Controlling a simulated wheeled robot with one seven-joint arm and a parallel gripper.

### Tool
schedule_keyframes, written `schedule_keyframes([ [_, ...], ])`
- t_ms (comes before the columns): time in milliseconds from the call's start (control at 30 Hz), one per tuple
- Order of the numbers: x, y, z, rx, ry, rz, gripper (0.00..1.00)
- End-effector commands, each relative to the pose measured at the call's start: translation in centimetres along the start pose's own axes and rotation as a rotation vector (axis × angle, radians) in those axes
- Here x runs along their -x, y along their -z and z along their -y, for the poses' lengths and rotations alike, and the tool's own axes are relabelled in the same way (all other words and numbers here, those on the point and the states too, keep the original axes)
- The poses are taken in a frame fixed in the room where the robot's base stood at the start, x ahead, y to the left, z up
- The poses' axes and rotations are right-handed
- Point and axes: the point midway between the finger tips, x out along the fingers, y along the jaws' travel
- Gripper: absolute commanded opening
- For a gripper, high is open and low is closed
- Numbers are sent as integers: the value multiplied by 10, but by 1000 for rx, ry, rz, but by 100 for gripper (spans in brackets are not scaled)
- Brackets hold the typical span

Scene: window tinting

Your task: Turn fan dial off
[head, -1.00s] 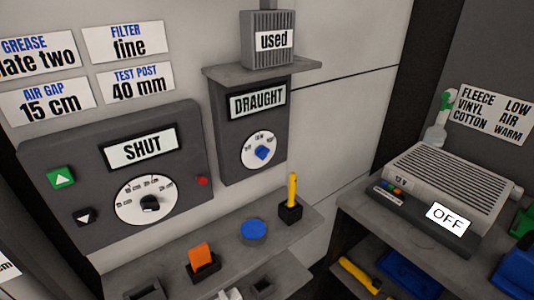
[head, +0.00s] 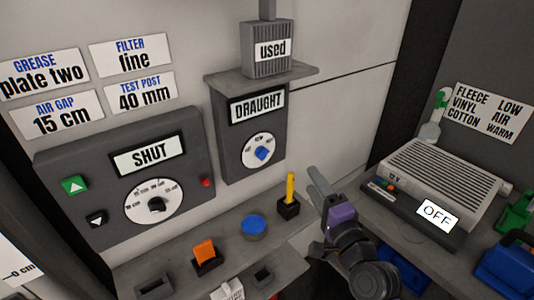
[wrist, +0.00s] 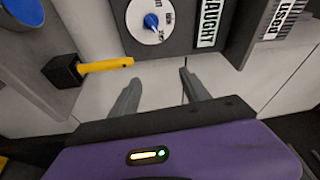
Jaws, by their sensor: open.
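The fan dial is a blue knob (head: 262,153) on a round white face, on a dark grey panel (head: 238,166) under a sign reading DRAUGHT (head: 257,106). In the wrist view the blue knob (wrist: 151,22) shows at the top, beyond the fingertips. My gripper (head: 318,182) is in the head view, right of and below the panel, apart from the dial. In the wrist view its two fingers (wrist: 160,75) are spread with nothing between them. The small print around the dial is too small to read surely.
A panel reading SHUT (head: 148,155) is at left. A grey unit reading OFF (head: 437,213) is at right.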

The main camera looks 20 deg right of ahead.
Motion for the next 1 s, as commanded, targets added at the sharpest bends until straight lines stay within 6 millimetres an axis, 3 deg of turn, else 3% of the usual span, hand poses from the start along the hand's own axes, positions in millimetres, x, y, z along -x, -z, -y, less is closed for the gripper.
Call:
schedule_keyframes([
  [33,-20,0,13,-114,8,21,55],
  [200,-66,-11,31,-559,-25,129,55],
  [300,-74,-23,24,-788,-82,186,55],
  [400,-71,-37,8,-969,-154,225,55],
  [500,-69,-47,6,-1091,-197,252,55],
  [733,-75,-53,5,-1172,-223,255,55],
  [1000,-113,-65,4,-1169,-222,254,55],
])
